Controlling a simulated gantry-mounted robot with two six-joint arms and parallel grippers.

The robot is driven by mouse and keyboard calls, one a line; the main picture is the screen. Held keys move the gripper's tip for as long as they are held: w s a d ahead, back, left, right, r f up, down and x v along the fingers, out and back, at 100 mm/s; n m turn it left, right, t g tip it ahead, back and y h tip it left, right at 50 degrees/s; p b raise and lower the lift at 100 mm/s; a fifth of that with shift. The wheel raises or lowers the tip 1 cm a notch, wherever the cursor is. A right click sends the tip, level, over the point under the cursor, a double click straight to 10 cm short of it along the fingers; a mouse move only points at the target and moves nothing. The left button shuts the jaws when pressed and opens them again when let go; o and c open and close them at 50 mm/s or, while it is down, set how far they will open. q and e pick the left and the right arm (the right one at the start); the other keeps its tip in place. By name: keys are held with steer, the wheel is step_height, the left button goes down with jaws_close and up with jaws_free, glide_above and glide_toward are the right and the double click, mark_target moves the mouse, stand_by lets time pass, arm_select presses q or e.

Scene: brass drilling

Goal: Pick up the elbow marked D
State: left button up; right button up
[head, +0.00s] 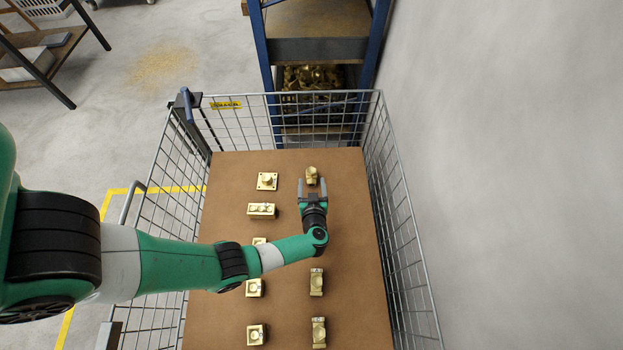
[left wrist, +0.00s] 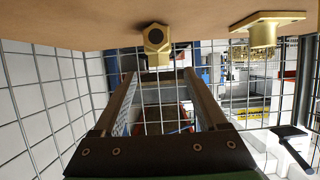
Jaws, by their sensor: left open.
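A brass elbow (head: 312,176) stands near the far end of the brown board, right of centre in the head view. My left gripper (head: 312,187) is open, its fingers pointing at the elbow from the near side. In the left wrist view the same brass piece (left wrist: 157,40) shows at the top, beyond and between the open fingers (left wrist: 157,90), with a dark round bore facing me. I cannot read a letter on it. The fingers do not visibly grip anything. My right gripper is not in view.
A square-flanged brass part (head: 267,181) stands left of the elbow. Several brass blocks, such as this one (head: 261,210), lie in two columns on the board (head: 350,240). My left arm covers part of the left column. Wire mesh walls (head: 398,215) enclose the board.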

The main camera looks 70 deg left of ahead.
mark_target(312, 175)
arm_select(q)
steer(key=shift+a+f, duration=0.1)
steer(key=shift+f, duration=0.05)
steer(key=b+x, duration=0.4)
steer(key=shift+w+a+f+b, duration=0.2)
steer(key=shift+f+b, duration=0.1)
steer(key=shift+f, duration=0.05)
steer(key=shift+a+r, duration=0.1)
steer(key=shift+a, duration=0.05)
jaws_close()
steer(key=shift+r, duration=0.1)
stand_by(0.8)
